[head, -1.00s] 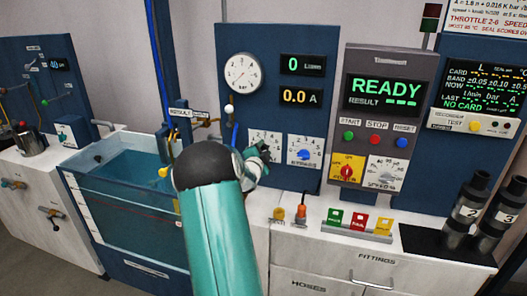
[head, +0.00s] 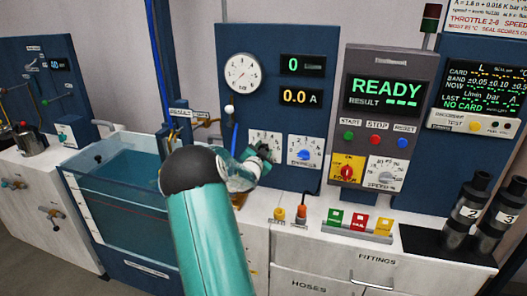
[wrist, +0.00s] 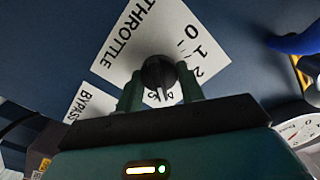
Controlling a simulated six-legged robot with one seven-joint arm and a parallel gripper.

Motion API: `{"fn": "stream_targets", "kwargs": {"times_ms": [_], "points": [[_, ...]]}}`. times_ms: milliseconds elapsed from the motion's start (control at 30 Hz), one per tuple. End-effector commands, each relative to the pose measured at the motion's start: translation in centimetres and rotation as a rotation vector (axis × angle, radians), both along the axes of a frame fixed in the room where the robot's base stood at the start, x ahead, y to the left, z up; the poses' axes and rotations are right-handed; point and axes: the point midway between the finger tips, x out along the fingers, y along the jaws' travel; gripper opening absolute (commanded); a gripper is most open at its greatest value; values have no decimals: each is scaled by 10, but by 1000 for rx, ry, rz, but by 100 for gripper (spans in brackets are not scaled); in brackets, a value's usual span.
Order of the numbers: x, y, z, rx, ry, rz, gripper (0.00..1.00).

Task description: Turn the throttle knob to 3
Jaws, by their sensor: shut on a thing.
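The throttle knob (wrist: 158,72) is black and round, on a white plate (wrist: 125,45) lettered THROTTLE. The numbers 0, 1 and 2 show up the plate's right side in the wrist view. A pale pointer line on the knob points down towards my gripper, near partly hidden numbers; I cannot tell exactly which one it meets. My gripper (wrist: 160,92) is shut on the knob, one green finger on each side.
A blue knob (head: 304,154) on its own dial sits just right of the throttle. A BYPASS label (wrist: 90,102) lies beside it in the wrist view. A water tank (head: 125,165) stands left of my arm. The panel display (head: 386,91) reads READY.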

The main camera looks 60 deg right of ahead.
Motion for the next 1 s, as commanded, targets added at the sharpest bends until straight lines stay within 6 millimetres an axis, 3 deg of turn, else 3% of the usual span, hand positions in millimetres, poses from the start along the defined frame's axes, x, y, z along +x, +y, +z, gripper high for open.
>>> {"fn": "stream_targets", "kwargs": {"times_ms": [500, 1000], "points": [[3, 1, 0, -70, 444, 1, 15], [3, 1, 0, -94, 611, 0, 15]]}}
